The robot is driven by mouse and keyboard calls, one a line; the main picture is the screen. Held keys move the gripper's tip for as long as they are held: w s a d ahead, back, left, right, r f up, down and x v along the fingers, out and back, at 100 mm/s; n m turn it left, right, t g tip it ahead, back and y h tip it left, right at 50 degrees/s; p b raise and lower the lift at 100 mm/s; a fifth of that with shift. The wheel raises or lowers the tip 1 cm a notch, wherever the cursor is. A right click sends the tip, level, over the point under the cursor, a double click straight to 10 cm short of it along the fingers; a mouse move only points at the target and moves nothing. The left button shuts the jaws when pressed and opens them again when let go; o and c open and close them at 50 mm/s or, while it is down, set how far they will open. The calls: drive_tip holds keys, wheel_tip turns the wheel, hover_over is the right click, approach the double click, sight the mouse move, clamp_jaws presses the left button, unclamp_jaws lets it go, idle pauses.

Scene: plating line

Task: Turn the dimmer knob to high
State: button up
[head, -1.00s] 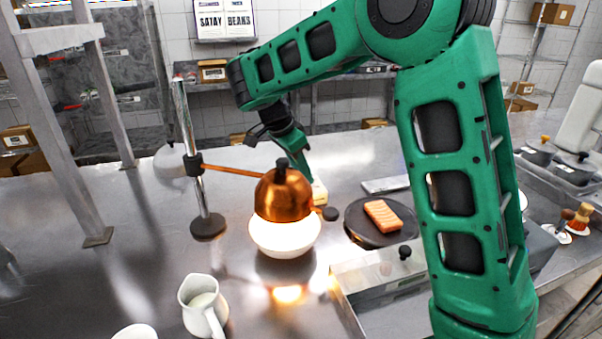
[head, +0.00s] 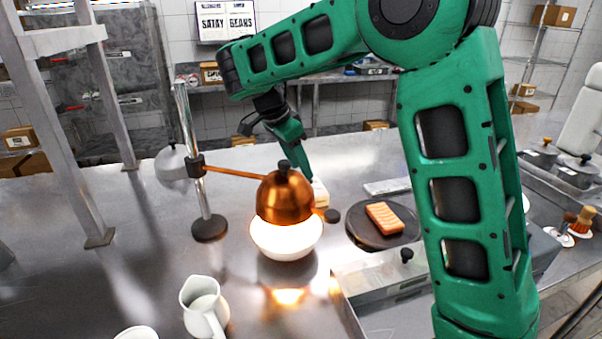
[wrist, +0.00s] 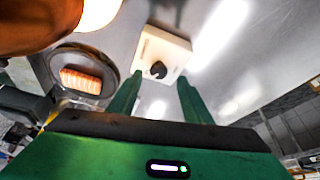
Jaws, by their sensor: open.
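The dimmer is a cream box (wrist: 165,50) with a dark round knob (wrist: 158,70) in the wrist view. The knob lies ahead of my gripper (wrist: 160,82), between the lines of its two green fingers. The fingers are apart with nothing between them; I cannot tell how far the tips are from the knob. In the head view, my gripper (head: 308,174) points down behind the copper heat lamp (head: 285,197). The knob's exact setting is unclear.
The lit lamp hangs over a white bowl (head: 286,241) from a steel post (head: 190,150). A dark round plate (head: 358,232) with a salmon-coloured fillet (head: 385,217) is to the right. A white jug (head: 204,308) stands in front.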

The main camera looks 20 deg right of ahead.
drive_tip(key=v, duration=0.7)
drive_tip(key=shift+a+r, duration=0.1)
drive_tip(key=shift+a, duration=0.05)
